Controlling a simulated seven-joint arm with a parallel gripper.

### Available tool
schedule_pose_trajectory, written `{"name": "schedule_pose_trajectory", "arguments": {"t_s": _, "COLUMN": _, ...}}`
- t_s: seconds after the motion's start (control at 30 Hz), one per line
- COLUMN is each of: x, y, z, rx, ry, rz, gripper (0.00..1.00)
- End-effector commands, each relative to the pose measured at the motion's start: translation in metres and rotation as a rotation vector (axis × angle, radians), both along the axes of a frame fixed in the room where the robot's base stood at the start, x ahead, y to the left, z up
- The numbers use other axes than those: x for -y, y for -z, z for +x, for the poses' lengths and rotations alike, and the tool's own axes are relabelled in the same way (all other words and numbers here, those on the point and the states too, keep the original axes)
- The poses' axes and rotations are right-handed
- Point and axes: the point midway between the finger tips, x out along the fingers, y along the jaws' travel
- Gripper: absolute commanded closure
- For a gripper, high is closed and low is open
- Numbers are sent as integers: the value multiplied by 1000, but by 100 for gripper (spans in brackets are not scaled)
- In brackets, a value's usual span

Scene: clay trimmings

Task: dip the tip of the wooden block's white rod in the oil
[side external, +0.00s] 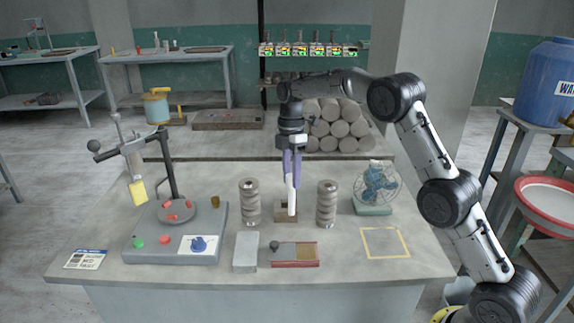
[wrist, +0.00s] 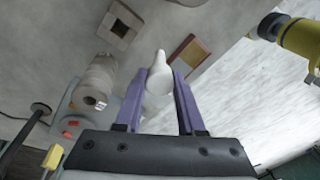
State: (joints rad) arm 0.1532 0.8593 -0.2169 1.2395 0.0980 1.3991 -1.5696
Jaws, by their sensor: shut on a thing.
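My gripper (side external: 291,165), with purple fingers, is shut on the white rod (side external: 291,197). The rod hangs upright with its tip down in the side view, where it overlaps the wooden block (side external: 284,217). In the wrist view the rod (wrist: 158,80) is between the fingertips (wrist: 160,88), apart from the block. The block (wrist: 123,24) has a square hole with no rod standing in it. A shallow red-edged tray (side external: 306,254) lies in front of the block; it also shows in the wrist view (wrist: 187,55). I cannot tell where the oil is.
A grey block (side external: 246,252) is beside the tray. A turntable stand (side external: 175,212) is at left, a fan (side external: 377,188) at right. The yellow-outlined square (side external: 385,243) is empty.

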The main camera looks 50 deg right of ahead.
Motion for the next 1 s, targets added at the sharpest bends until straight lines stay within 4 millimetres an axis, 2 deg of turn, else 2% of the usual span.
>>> {"name": "schedule_pose_trajectory", "arguments": {"t_s": 0.1, "x": -14, "y": 0, "z": -28, "rx": -27, "ry": 2, "rz": 26, "gripper": 100}}
{"name": "schedule_pose_trajectory", "arguments": {"t_s": 0.37, "x": -32, "y": -8, "z": -74, "rx": -90, "ry": 19, "rz": 91, "gripper": 100}}
{"name": "schedule_pose_trajectory", "arguments": {"t_s": 0.5, "x": -31, "y": -12, "z": -73, "rx": -118, "ry": 19, "rz": 117, "gripper": 100}}
{"name": "schedule_pose_trajectory", "arguments": {"t_s": 0.67, "x": -31, "y": -6, "z": -73, "rx": -133, "ry": 19, "rz": 130, "gripper": 100}}
{"name": "schedule_pose_trajectory", "arguments": {"t_s": 1.0, "x": -31, "y": 26, "z": -74, "rx": -132, "ry": 17, "rz": 128, "gripper": 100}}
